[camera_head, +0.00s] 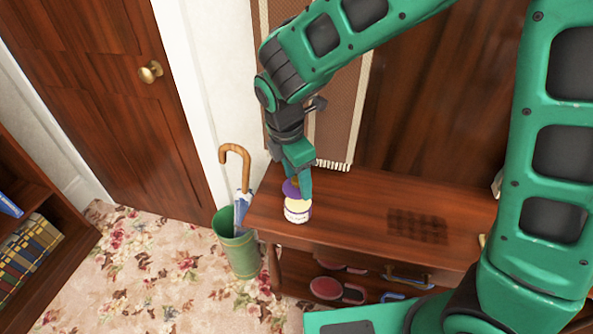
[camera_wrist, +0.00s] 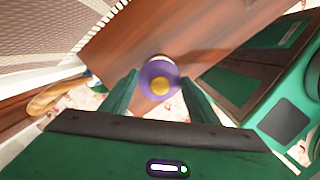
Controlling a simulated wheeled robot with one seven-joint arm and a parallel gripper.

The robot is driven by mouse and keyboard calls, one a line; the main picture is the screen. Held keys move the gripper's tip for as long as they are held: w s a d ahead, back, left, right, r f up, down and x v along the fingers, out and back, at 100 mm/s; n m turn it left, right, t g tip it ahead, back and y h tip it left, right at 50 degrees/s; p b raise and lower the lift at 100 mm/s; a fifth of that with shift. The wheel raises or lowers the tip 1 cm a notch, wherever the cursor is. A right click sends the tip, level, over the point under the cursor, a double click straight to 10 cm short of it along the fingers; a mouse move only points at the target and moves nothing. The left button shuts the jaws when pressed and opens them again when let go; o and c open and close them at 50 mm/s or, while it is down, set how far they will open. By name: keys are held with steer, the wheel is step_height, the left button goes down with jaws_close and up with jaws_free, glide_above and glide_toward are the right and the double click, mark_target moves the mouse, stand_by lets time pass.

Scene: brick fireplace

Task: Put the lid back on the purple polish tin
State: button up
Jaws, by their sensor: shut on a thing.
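The purple lid (camera_head: 291,188) with a yellow knob is between the fingers of my gripper (camera_head: 299,190), which is shut on it. In the wrist view the lid (camera_wrist: 149,75) and its round knob (camera_wrist: 160,87) show between both fingertips (camera_wrist: 160,84). The open polish tin (camera_head: 297,215), pale with a cream top, stands upright on the wooden bench (camera_head: 350,200) near its left end. The lid is over the back left part of the tin, seemingly tilted or offset. I cannot tell whether they touch. In the wrist view the lid hides most of the tin.
A green umbrella stand (camera_head: 238,248) with an umbrella (camera_head: 242,205) stands left of the bench. A dark grid patch (camera_head: 417,226) lies on the bench to the right. Shoes (camera_head: 326,288) are on the shelf below. The bench top between tin and grid is clear.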

mark_target(297, 187)
steer(key=shift+d+f, duration=0.1)
steer(key=shift+f, duration=2.25)
steer(key=shift+f, duration=0.15)
stand_by(0.6)
steer(key=o, duration=1.6)
steer(key=shift+s, duration=0.1)
steer(key=shift+r, duration=3.5)
jaws_close()
